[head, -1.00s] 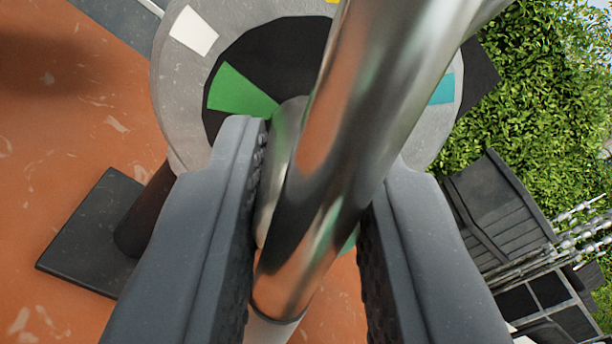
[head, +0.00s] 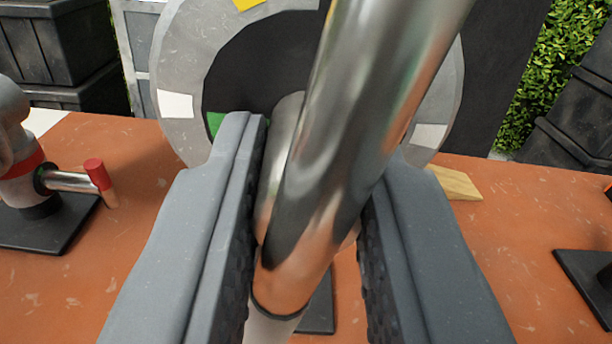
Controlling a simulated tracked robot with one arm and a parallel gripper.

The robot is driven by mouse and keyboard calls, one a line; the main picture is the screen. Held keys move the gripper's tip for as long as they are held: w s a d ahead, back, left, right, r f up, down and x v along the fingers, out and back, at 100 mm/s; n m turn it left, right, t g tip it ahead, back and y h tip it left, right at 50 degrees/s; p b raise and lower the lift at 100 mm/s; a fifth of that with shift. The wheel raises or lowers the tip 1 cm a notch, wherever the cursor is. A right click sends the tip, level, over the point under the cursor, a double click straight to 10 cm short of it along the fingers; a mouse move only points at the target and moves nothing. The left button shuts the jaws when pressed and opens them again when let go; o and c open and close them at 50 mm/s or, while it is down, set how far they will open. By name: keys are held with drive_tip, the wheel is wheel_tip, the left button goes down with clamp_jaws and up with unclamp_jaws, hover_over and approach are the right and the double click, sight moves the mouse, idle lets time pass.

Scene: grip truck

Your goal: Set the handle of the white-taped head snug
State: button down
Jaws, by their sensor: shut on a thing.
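A thick shiny metal handle (head: 350,130) runs from the top right down to the lower middle, between the jaws of my gripper (head: 325,150). My gripper is shut on it. Its lower end has a pale white section (head: 270,328). Behind it stands a round grey head disc (head: 185,60) with a black centre (head: 245,75). White patches (head: 178,105) and a yellow patch (head: 248,4) mark its rim. A green wedge (head: 215,122) is mostly hidden by my left finger. The handle and fingers hide the disc's middle and lower part.
At left, another grey head (head: 15,125) with a red band and a red-tipped handle (head: 75,180) stands on a dark base plate. A wooden wedge (head: 455,182) lies at right. Dark crates (head: 60,45) and a hedge (head: 555,75) are behind. Orange floor (head: 120,250) is clear at front left.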

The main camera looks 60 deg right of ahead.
drive_tip(key=shift+r, duration=0.1)
idle(0.3)
drive_tip(key=c, duration=1.3)
unclamp_jaws()
drive_tip(key=shift+s+a, duration=0.25)
drive_tip(key=shift+a, duration=0.25)
drive_tip(key=p+v, duration=0.2)
drive_tip(key=v, duration=1)
drive_tip(key=shift+s+a, duration=0.2)
